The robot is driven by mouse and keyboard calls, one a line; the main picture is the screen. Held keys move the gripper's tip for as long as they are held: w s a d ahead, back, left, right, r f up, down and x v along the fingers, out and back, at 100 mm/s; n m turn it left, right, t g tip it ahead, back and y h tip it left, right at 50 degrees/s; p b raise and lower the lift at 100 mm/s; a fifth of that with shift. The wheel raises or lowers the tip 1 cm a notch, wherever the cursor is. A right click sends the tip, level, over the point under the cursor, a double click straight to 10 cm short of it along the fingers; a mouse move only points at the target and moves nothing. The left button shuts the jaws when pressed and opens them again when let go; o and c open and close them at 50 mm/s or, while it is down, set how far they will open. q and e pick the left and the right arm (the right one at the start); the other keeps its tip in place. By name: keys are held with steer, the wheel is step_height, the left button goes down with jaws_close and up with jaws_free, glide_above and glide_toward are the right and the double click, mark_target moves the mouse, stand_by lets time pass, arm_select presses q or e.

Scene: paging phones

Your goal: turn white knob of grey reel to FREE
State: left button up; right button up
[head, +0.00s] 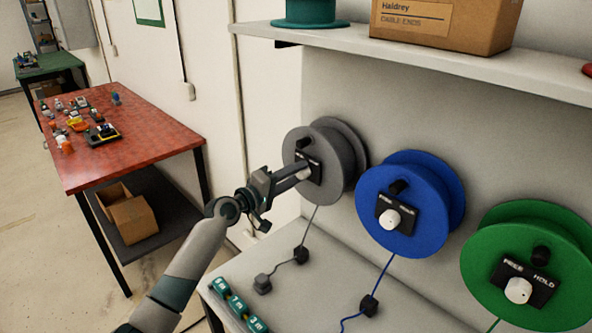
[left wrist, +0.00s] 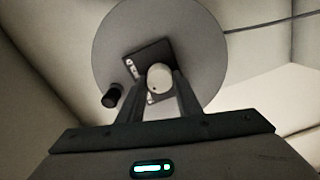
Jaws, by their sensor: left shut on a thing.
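The grey reel (head: 332,148) is mounted on the wall panel at the left of the reel row. It also fills the upper middle of the left wrist view (left wrist: 195,35). Its white knob (left wrist: 159,76) sits on a tilted black plate (left wrist: 138,62) whose lettering is too small to read. In the head view the knob (head: 303,173) is partly hidden by my fingers. My left gripper (head: 299,178) is shut on the knob, with one finger on each side. Which mark the knob points to cannot be told. My right gripper is not in view.
A blue reel (head: 410,178) and a green reel (head: 515,235), each with a white knob, stand to the right. A shelf (head: 400,48) with a box (head: 445,22) is above. Cords and green blocks (head: 238,305) lie on the counter. A red table (head: 150,135) stands left.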

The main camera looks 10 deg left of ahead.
arm_select(q)
steer(key=shift+f+n+p, duration=0.1)
steer(key=shift+n+p, duration=0.55)
steer(key=shift+n, duration=0.95)
steer(key=o, duration=1)
steer(key=shift+o, duration=0.2)
steer(key=shift+a, duration=0.1)
steer(key=b+v, duration=0.5)
steer(key=v, duration=1.2)
steer(key=shift+s, duration=0.2)
steer(key=shift+a, duration=0.1)
steer(key=shift+f, duration=0.1)
